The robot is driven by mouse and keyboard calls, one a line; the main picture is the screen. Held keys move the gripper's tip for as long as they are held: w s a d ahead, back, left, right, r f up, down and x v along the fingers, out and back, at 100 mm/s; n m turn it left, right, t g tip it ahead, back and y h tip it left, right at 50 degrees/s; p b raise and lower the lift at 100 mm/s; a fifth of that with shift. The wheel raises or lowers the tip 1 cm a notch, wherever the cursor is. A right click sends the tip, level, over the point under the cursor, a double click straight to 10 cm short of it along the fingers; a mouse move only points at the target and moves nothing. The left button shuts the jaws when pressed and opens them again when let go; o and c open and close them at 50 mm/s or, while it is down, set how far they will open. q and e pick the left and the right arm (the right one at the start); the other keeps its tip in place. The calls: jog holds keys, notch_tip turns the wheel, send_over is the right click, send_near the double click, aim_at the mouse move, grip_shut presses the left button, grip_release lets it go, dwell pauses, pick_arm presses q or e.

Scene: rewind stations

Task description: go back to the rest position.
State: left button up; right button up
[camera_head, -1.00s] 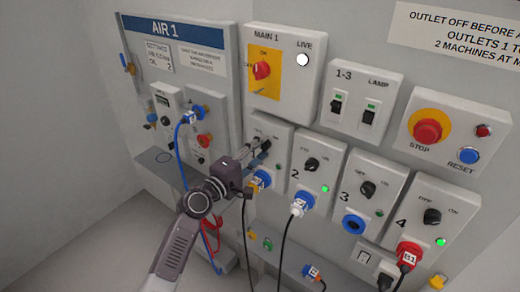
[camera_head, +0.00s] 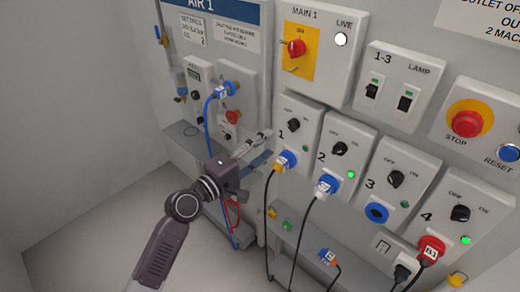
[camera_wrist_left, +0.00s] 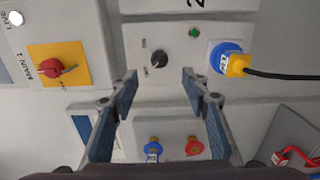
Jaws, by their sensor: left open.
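My left gripper (camera_head: 258,146) is in front of the wall panel, just left of outlet 1 (camera_head: 290,150), and touches nothing that I can see. In the left wrist view the left gripper (camera_wrist_left: 160,82) shows its two blue-padded fingers apart, with nothing between them. Beyond the fingertips is the black knob (camera_wrist_left: 160,58) of outlet 1, with a blue socket and yellow plug (camera_wrist_left: 234,63) beside it. My right gripper is not in view.
Outlets 2 (camera_head: 343,150), 3 (camera_head: 397,182) and 4 (camera_head: 458,215) run to the right; black cables (camera_head: 303,232) hang below. The AIR 1 panel (camera_head: 257,47) with a blue hose (camera_head: 208,115) is behind left. Open floor (camera_head: 100,235) lies at the lower left.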

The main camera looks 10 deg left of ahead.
pick_arm(q)
jog(key=shift+v, duration=0.85)
